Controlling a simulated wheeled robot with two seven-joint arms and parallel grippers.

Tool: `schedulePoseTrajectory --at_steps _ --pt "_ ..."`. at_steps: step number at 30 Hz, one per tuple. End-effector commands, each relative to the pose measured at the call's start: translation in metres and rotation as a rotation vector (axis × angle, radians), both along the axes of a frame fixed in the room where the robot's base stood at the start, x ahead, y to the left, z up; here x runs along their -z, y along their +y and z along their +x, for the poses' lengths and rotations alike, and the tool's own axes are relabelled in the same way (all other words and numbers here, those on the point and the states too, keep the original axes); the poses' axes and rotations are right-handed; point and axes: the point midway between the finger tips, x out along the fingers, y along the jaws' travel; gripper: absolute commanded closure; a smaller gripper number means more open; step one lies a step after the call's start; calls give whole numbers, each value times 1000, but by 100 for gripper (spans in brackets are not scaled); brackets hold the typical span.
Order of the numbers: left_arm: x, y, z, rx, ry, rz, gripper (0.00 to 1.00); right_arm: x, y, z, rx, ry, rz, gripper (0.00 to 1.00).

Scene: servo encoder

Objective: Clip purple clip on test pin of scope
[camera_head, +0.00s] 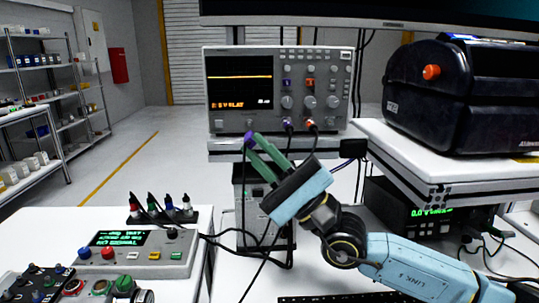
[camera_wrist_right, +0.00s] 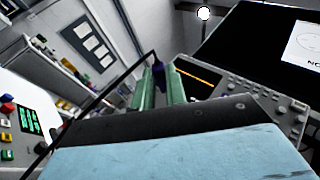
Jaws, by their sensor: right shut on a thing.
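The purple clip (camera_head: 249,139) is between the green fingertips of my right gripper (camera_head: 262,147), just below the scope's lower front edge. A dark cable hangs from the clip. In the right wrist view the purple clip (camera_wrist_right: 158,67) shows between the two green fingers of the right gripper (camera_wrist_right: 160,78), which is shut on it. The scope (camera_head: 238,119) stands on a shelf with its screen lit, and its front also shows in the right wrist view (camera_wrist_right: 232,88). The test pin cannot be made out clearly; the clip overlaps the scope's lower edge in the head view. My left gripper is not in view.
A rack with several coloured clips (camera_head: 163,216) stands on the left bench, behind a grey box with a lit display (camera_head: 137,252). Leads hang from the scope's front sockets. A black case (camera_head: 455,100) sits on the right shelf.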

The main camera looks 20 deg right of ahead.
Motion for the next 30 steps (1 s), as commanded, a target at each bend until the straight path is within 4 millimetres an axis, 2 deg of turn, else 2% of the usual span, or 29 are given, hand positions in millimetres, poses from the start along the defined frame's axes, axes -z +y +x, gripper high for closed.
schedulePoseTrajectory --at_steps 8,24,30 --pt "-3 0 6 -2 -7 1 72 1 0 9 4 -18 -3 100" --pt "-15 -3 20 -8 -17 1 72 1 -8 45 4 -18 -4 100" --pt "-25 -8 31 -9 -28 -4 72 2 -9 49 4 -17 -3 100"
